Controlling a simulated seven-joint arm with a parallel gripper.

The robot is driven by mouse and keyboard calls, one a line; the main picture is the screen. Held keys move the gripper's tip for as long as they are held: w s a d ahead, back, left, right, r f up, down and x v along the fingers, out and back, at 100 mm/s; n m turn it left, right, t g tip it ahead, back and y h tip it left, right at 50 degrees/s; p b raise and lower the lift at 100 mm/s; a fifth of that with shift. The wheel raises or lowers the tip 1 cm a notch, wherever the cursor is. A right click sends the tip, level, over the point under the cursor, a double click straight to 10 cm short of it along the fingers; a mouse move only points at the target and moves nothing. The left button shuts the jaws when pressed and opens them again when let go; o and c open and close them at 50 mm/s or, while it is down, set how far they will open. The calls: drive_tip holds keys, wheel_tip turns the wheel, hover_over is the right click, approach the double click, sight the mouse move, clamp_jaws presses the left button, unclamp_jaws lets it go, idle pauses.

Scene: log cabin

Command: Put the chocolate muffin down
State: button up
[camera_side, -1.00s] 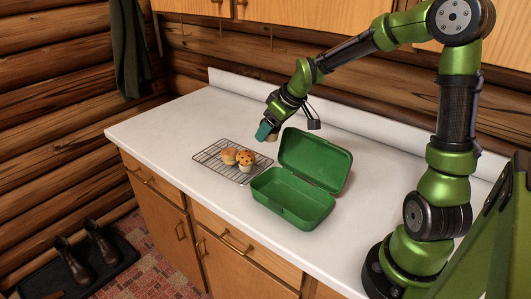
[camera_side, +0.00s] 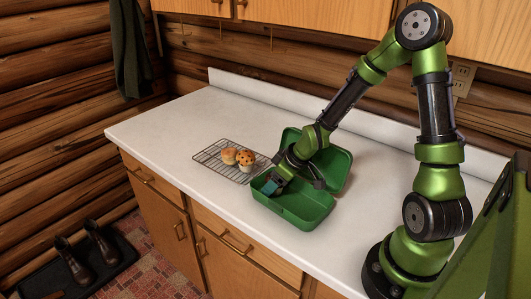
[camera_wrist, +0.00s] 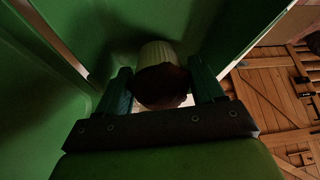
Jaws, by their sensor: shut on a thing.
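My gripper (camera_side: 271,186) is down at the open green lunch box (camera_side: 305,216), over its left part. In the wrist view my gripper (camera_wrist: 163,88) is shut on a dark brown muffin in a pale paper cup, the chocolate muffin (camera_wrist: 160,90). The green walls of the box surround it there. In the side view the muffin is hidden by the gripper and the box. I cannot tell whether it touches the box floor.
Left of the box, a wire cooling rack (camera_side: 212,152) holds a plain muffin (camera_side: 228,156) and a speckled muffin (camera_side: 246,157). The box lid (camera_side: 338,167) stands open behind my gripper. The white counter (camera_side: 165,125) is clear at the left.

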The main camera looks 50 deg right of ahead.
drive_tip(key=shift+f, duration=0.3)
drive_tip(key=shift+f, duration=0.15)
drive_tip(key=o, duration=0.3)
drive_tip(key=shift+o, duration=0.2)
